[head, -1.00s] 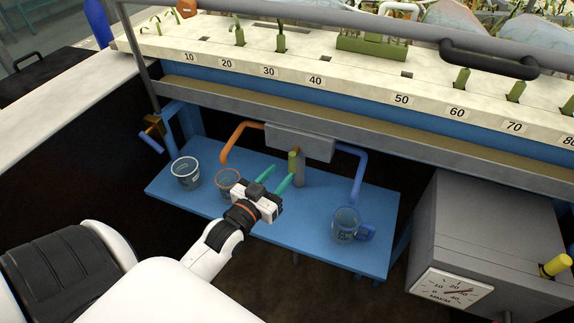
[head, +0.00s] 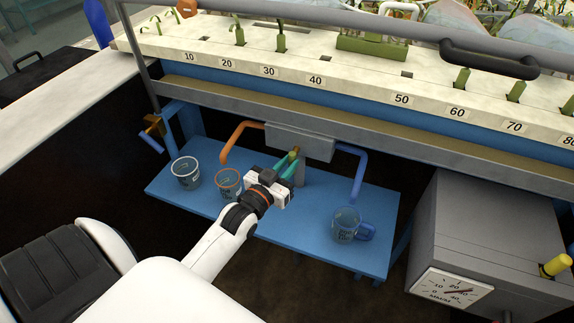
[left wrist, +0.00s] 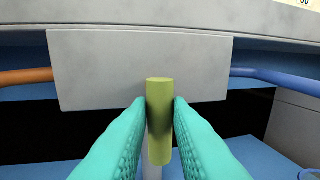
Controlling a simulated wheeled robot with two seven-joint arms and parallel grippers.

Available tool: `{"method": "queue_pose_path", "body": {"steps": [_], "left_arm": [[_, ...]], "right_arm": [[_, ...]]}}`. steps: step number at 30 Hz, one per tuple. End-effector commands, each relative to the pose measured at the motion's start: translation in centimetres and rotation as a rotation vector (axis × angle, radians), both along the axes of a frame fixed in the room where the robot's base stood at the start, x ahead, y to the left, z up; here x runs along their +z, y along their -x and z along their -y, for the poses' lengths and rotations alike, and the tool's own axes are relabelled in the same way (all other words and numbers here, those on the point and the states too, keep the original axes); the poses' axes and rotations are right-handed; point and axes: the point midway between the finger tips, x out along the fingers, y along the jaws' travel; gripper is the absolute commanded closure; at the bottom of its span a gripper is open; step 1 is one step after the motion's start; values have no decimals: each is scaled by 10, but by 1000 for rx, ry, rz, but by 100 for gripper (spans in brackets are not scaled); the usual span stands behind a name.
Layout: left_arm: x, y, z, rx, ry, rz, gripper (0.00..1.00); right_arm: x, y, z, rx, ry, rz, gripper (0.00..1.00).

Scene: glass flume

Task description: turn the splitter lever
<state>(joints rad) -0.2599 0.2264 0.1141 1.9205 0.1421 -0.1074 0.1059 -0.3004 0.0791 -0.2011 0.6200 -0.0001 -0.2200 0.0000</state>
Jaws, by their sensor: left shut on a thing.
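The splitter is a grey box (head: 312,146) under the flume, with an orange pipe (head: 236,138) on its left and a blue pipe (head: 358,175) on its right. Its lever (head: 295,151) is a short olive-green bar on a grey post below the box. In the left wrist view the lever (left wrist: 159,115) stands between my teal fingertips. My left gripper (head: 287,164) is shut on the lever, with a finger on each side. My right gripper is not in view.
A blue shelf (head: 290,225) lies below. A clear beaker (head: 185,172) and an orange-rimmed beaker (head: 228,183) stand at its left, and a blue-handled cup (head: 347,224) at its right. A grey box with a dial (head: 452,291) stands at the right.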

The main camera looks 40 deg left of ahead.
Motion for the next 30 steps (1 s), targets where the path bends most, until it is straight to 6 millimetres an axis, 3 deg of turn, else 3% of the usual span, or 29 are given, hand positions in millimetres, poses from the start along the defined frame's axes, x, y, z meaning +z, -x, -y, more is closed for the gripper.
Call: {"method": "queue_pose_path", "body": {"steps": [11,30], "left_arm": [[1,0,1,1,105,24,100],[1,-2,6,1,527,130,100]], "right_arm": [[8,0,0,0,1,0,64],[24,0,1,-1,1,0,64]]}}
